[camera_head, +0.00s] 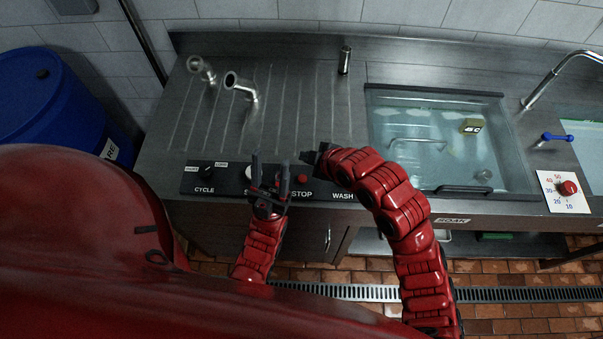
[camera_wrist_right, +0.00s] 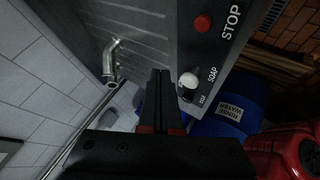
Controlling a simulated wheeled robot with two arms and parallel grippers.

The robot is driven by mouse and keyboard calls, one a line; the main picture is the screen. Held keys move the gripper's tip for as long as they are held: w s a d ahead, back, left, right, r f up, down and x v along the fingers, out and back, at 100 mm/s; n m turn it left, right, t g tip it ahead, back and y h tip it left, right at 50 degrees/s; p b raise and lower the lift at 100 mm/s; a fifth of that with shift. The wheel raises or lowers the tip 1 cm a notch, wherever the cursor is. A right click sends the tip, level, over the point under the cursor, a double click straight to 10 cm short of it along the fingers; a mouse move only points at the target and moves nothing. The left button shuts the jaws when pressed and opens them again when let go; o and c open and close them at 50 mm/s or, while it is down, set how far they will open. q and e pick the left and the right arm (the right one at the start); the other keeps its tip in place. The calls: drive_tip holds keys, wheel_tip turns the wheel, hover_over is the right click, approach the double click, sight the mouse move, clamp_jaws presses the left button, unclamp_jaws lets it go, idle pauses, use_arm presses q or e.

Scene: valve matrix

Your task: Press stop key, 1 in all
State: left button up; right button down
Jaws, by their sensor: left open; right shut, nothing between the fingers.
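The red stop key (camera_head: 302,179) is a round button on the dark control panel, above the word STOP. It also shows at the top of the right wrist view (camera_wrist_right: 203,22), beside its label. My right gripper (camera_head: 306,157) is shut and empty, just behind the stop key in the head view and apart from it. In the right wrist view its closed fingers (camera_wrist_right: 160,72) point left of and below the key. My left gripper (camera_head: 270,160) is open and empty over the panel, left of the stop key, partly hiding a white button (camera_wrist_right: 188,80) labelled SOAP.
The cycle switch (camera_head: 207,173) is left on the panel; my right arm hides the wash control. A water-filled sink (camera_head: 435,98) is at right, with a red temperature knob (camera_head: 568,188) beyond. Two metal spouts (camera_head: 240,86) stand behind on the ribbed drainboard. A blue barrel (camera_head: 45,95) stands left.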

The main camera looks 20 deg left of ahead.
wheel_tip(320, 180, down, 8)
drive_tip(key=b, duration=0.3)
drive_tip(key=shift+w+f+b, duration=0.1)
drive_tip(key=shift+f+b, duration=0.35)
drive_tip(key=shift+b, duration=0.35)
drive_tip(key=shift+r, duration=0.1)
idle(1.5)
drive_tip(key=shift+f+b, duration=0.45)
drive_tip(key=shift+b, duration=0.3)
